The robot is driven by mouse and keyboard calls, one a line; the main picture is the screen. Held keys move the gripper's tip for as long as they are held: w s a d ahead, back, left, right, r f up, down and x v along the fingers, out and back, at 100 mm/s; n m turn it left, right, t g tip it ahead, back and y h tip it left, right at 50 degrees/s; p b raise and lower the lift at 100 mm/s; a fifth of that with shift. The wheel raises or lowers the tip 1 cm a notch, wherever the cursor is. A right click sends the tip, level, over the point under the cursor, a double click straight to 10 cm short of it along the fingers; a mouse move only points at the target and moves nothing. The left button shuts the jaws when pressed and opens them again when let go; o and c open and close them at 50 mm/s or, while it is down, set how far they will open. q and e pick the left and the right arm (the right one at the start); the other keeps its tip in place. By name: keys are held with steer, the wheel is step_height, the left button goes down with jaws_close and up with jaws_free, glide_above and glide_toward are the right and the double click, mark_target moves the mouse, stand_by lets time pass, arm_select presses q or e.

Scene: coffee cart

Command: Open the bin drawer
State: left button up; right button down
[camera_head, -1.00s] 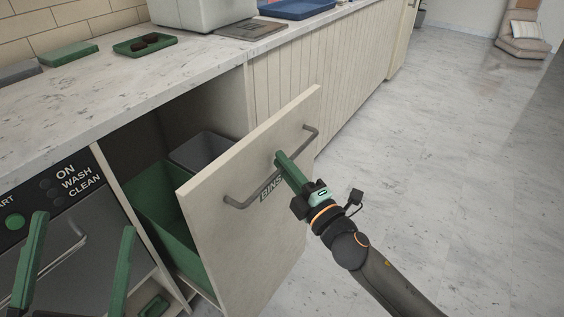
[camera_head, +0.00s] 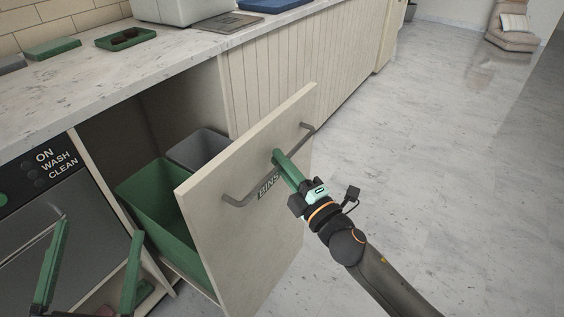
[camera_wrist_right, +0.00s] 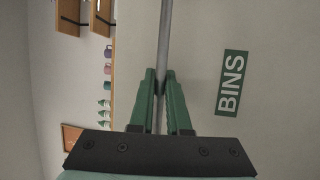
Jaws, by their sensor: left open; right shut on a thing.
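The bin drawer (camera_head: 232,212) stands pulled out from the counter, its cream front labelled BINS. A green bin (camera_head: 165,205) and a grey bin (camera_head: 200,147) show inside it. A grey bar handle (camera_head: 240,196) runs across the front. My right gripper (camera_head: 278,157) is shut on the handle. The right wrist view shows its green fingers (camera_wrist_right: 160,92) on both sides of the handle bar (camera_wrist_right: 164,40), left of the BINS label (camera_wrist_right: 232,82). My left gripper (camera_head: 98,262) is open and empty at the lower left, in front of the dishwasher.
The dishwasher (camera_head: 75,225) with ON, WASH, CLEAN lights is left of the drawer. The marble counter (camera_head: 110,80) above bears a green tray (camera_head: 126,38). The grey floor (camera_head: 420,180) to the right is clear.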

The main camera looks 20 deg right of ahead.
arm_select(q)
steer(key=shift+r, duration=0.1)
arm_select(e)
steer(key=shift+d, duration=0.1)
steer(key=c, duration=1.2)
jaws_free()
arm_select(q)
steer(key=shift+r, duration=0.35)
arm_select(e)
steer(key=o, duration=0.3)
steer(key=shift+s, duration=0.1)
arm_select(q)
steer(key=s+r+m+h, duration=0.2)
steer(key=r, duration=0.1)
steer(key=s+r+m+h+b, duration=0.1)
steer(key=h, duration=0.1)
steer(key=shift+s+d+r+m+t, duration=0.25)
steer(key=shift+s+d+m+t, duration=0.05)
steer(key=shift+s, duration=0.05)
arm_select(e)
steer(key=v, duration=1.2)
steer(key=shift+s, duration=0.15)
